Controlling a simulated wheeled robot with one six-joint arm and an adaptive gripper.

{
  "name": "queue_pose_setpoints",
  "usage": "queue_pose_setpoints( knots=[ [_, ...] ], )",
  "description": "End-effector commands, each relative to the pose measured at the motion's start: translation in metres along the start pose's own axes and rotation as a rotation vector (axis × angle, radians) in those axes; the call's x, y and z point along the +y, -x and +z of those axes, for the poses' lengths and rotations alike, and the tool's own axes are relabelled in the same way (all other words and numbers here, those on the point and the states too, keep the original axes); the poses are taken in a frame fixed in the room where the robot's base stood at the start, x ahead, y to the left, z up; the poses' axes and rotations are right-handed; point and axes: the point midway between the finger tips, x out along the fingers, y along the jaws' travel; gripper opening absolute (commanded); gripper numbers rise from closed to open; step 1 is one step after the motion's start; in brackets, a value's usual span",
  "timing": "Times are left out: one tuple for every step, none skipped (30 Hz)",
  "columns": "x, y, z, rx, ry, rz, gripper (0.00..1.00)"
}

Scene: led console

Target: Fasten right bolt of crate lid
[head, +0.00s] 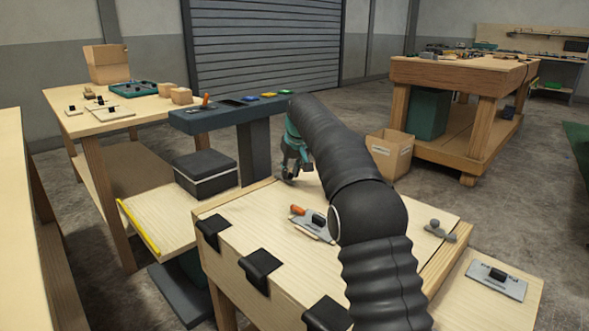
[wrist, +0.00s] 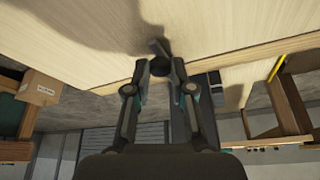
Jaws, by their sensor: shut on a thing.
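The crate lid (head: 255,210) is a pale wooden panel, lying flat and closed on the crate, with black hinges along its near side. My gripper (head: 289,176) is at the lid's far left edge, pointing down. In the wrist view my gripper (wrist: 160,72) is shut on a small dark bolt knob (wrist: 160,58) at the lid's edge. The fingers hide most of that bolt, so I cannot tell how far it is slid. Another grey bolt (head: 440,229) with a round knob sits at the lid's right edge. My arm covers part of the lid.
An orange-handled latch plate (head: 310,222) lies mid-lid, close to my arm. A dark console (head: 235,112) with coloured buttons stands behind the crate. A black box (head: 205,175) is to the left, a cardboard box (head: 390,153) behind right.

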Motion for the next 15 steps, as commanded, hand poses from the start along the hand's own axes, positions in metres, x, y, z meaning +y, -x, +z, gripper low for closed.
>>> queue_pose_setpoints(
  knots=[
    [-0.0024,0.0025,-0.0052,-0.001,0.001,0.001,0.00],
    [-0.0038,0.0012,-0.0067,-0.001,0.001,0.001,0.00],
    [-0.0051,-0.0002,-0.0078,-0.001,0.000,0.002,0.00],
    [-0.0057,-0.0011,-0.0083,0.000,0.000,0.002,0.00],
    [-0.0059,-0.0019,-0.0084,0.001,0.000,0.002,0.00],
    [-0.0060,-0.0025,-0.0084,0.003,0.000,0.002,0.00],
    [-0.0059,-0.0026,-0.0085,0.004,0.000,0.002,0.00],
    [-0.0060,-0.0026,-0.0087,0.005,0.000,0.002,0.00],
    [-0.0061,-0.0026,-0.0089,0.006,0.000,0.002,0.00],
    [-0.0061,-0.0025,-0.0091,0.007,0.000,0.002,0.00],
    [-0.0062,-0.0025,-0.0093,0.008,0.000,0.002,0.00],
    [-0.0063,-0.0024,-0.0094,0.008,0.000,0.002,0.28],
    [-0.0064,-0.0023,-0.0094,0.008,0.000,0.002,0.35],
    [-0.0064,-0.0023,-0.0093,0.008,0.000,0.002,0.43],
    [-0.0064,-0.0024,-0.0091,0.007,0.000,0.002,0.48]
  ],
)
